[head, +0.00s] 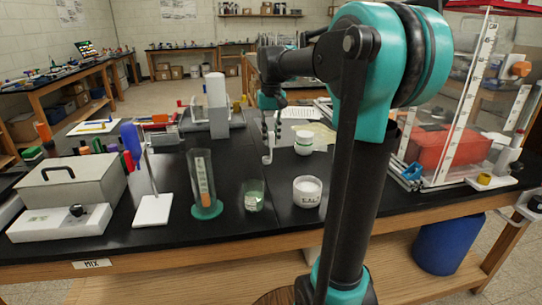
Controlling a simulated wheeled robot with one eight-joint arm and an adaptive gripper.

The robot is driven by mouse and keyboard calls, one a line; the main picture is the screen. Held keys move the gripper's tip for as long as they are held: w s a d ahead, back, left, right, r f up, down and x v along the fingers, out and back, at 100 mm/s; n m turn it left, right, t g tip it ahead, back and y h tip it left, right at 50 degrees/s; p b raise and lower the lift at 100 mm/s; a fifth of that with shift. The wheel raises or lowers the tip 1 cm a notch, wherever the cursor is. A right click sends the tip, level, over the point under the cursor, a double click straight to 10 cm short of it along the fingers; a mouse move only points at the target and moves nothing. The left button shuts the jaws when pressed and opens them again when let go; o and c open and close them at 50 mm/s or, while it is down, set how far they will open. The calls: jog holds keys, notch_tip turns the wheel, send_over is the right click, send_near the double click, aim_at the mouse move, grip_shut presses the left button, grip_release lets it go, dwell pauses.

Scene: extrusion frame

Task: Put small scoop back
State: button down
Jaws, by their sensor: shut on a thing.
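My gripper (271,129) hangs above the black bench, near the middle of the head view. It is shut on a small, thin, pale tool, which looks like the small scoop (267,157). The scoop points downward, and its upper part is hidden between the fingers. It appears above and behind the glass beaker with green contents (254,196). A white jar labelled "SAL", its last letters unclear (307,191), stands to the right at the front. I cannot tell which spot is the scoop's holder.
A tall cylinder on a green base (206,210), a white stand (152,210) and a grey box (72,188) crowd the left. A white jar (303,144) stands behind the salt. A red case (437,147) sits behind a clear panel at right.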

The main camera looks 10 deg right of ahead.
aim_at(271, 155)
jog(key=shift+f, duration=3.45)
jog(key=c, duration=1.4)
grip_release()
jog(key=shift+f, duration=0.15)
notch_tip(271, 155, up, 12)
jog(key=shift+r, duration=0.2)
